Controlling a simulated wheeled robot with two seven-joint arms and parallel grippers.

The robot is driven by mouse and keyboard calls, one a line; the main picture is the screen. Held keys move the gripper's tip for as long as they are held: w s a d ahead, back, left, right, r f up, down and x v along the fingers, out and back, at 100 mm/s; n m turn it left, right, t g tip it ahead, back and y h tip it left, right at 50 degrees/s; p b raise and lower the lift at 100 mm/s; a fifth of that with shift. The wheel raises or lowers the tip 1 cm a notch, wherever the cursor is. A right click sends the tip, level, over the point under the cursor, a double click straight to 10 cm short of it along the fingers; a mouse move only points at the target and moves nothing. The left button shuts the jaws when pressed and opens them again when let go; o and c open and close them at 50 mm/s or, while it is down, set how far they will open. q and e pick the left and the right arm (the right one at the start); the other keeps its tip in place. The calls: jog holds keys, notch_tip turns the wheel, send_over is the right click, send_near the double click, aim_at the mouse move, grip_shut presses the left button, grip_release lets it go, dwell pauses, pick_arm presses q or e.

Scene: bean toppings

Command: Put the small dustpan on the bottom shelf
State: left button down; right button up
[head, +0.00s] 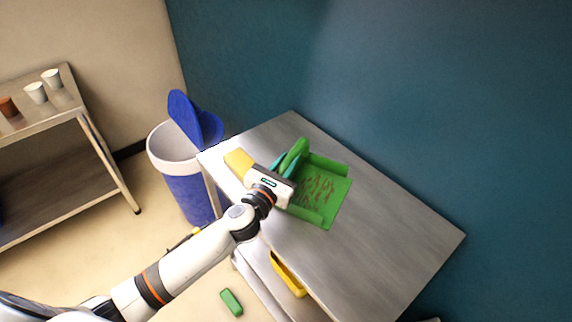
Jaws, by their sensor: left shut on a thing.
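A green dustpan (338,190) rests on the metal table top (400,240), with reddish-brown bits scattered in its pan. Its raised green handle (296,152) is at the back left of the pan. My left gripper (287,165) comes in from the left and is shut on the dustpan at its handle; the gripper body hides part of the grip. The table's lower shelf (262,285) shows only partly below the top, with a yellow object (287,274) on it. My right gripper is not in view.
A yellow block-like object (238,161) lies on the table's left end. A blue-and-white bin (185,190) with a blue lid stands beside the table. A green object (231,302) lies on the floor. Another metal shelf (50,115) at left holds several cups. The table's right part is clear.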

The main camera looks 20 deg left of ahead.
pick_arm(q)
jog(key=c, duration=1.2)
grip_release()
